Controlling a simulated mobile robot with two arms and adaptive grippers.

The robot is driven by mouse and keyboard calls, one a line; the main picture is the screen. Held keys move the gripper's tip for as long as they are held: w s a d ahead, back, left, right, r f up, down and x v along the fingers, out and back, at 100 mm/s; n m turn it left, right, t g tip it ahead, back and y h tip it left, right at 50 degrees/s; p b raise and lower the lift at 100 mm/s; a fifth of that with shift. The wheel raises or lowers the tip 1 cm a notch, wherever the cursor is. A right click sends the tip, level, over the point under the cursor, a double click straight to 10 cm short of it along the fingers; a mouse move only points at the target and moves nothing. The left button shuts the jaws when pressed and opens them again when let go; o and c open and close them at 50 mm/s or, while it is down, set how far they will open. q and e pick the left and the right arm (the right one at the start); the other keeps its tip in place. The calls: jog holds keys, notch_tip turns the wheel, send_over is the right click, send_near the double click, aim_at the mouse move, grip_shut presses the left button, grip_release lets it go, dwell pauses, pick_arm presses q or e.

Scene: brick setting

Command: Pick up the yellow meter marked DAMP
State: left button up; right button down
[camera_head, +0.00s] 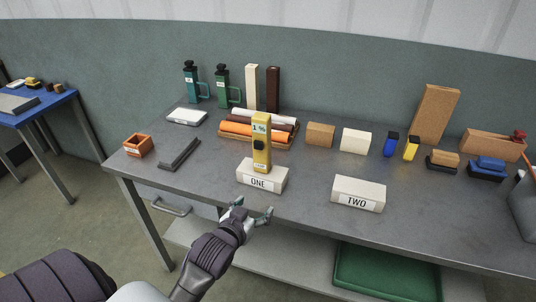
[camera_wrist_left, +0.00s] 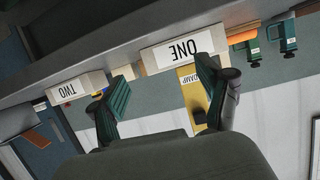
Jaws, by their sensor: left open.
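The yellow meter (camera_head: 262,150) stands upright on the white block marked ONE (camera_head: 258,181). It has a display reading "1 %" near its top and a dark round part below that. In the left wrist view, which is upside down, the meter (camera_wrist_left: 187,78) shows its DAMP label, and the block ONE (camera_wrist_left: 182,50) also shows. My left gripper (camera_head: 252,208) is open and empty, in front of the block at the table's front edge, lower than the meter and apart from it. My right gripper is not in view.
A white block marked TWO (camera_head: 358,194) stands to the right. Orange and white rolls (camera_head: 255,131) lie behind the meter. A grey bar (camera_head: 179,153) and an orange box (camera_head: 138,146) are at left. The table (camera_head: 215,185) is bare just left of block ONE.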

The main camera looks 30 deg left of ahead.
aim_at(259, 140)
pick_arm(q)
jog(key=a+r+n+t+y+b, duration=0.1)
jog(key=a+r+t+y, duration=0.2)
jog(key=r, duration=0.9)
jog(key=shift+t+h, duration=0.4)
jog(key=shift+h, duration=0.2)
jog(key=x, duration=0.8)
jog(key=shift+r+p, duration=0.1)
jog(key=shift+p, duration=0.25)
jog(key=shift+x, duration=0.95)
jog(key=p+x, duration=0.1)
jog(key=x, duration=0.3)
jog(key=shift+w+r, duration=0.1)
jog(key=shift+w, duration=0.15)
jog(key=shift+s, duration=0.1)
jog(key=shift+c, duration=0.2)
jog(key=c, duration=1.4)
